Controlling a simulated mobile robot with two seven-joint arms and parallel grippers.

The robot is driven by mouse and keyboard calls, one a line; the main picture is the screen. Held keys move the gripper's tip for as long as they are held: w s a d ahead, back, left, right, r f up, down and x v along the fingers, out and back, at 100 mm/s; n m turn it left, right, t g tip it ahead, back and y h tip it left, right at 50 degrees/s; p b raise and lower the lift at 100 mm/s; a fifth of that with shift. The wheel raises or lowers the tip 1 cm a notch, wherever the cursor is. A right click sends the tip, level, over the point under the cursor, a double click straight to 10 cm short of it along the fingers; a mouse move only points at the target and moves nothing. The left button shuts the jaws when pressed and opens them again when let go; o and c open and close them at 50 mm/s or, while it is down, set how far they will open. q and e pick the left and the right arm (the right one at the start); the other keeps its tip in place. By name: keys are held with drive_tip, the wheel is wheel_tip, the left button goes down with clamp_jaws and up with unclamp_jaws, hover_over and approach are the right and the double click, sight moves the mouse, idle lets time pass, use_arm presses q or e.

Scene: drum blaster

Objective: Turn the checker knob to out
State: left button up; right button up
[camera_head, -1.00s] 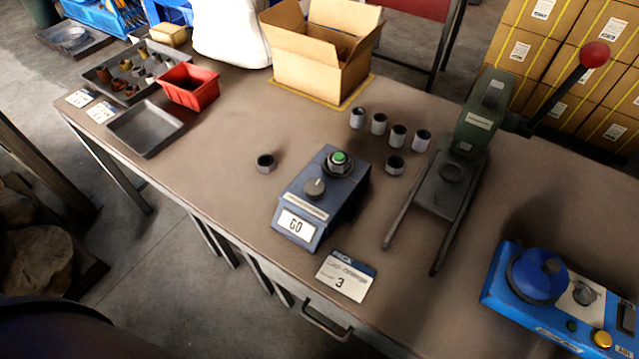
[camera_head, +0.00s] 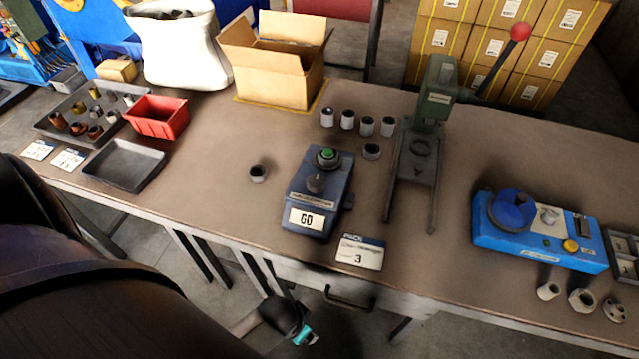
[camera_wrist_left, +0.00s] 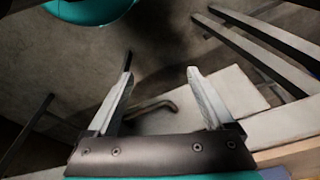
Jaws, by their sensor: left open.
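The checker (camera_head: 318,195) is a blue-grey box on the bench, near the middle of the head view. The knob's label is too small to read. My left arm comes in from the left, its teal-marked end low in front of the bench, below and apart from the checker. In the left wrist view my left gripper (camera_wrist_left: 158,72) is open and empty. My right gripper is not in view.
A drawer handle (camera_head: 349,299) sticks out at the bench front (camera_head: 270,263). A card marked 3 (camera_head: 361,252) lies beside the checker. A green press (camera_head: 436,110) stands right of it, and a blue machine (camera_head: 540,235) farther right. Several grey sleeves stand behind and beside the checker.

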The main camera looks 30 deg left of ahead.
use_arm(q)
drive_tip(key=w+r+t+p, duration=0.1)
drive_tip(key=w+r, duration=0.2)
drive_tip(key=r, duration=0.5)
drive_tip(key=w+r+p, duration=0.1)
drive_tip(key=w+r, duration=0.2)
drive_tip(key=r, duration=0.5)
wheel_tip(320, 180, up, 16)
drive_tip(key=m+h, duration=0.2)
drive_tip(key=m, duration=0.1)
hover_over(316, 181)
drive_tip(key=s+a, duration=0.3)
drive_tip(key=s, duration=0.3)
drive_tip(key=shift+t, duration=0.3)
drive_tip(key=b+x, duration=0.2)
drive_tip(key=x, duration=1.3)
drive_tip(key=shift+w, duration=0.25)
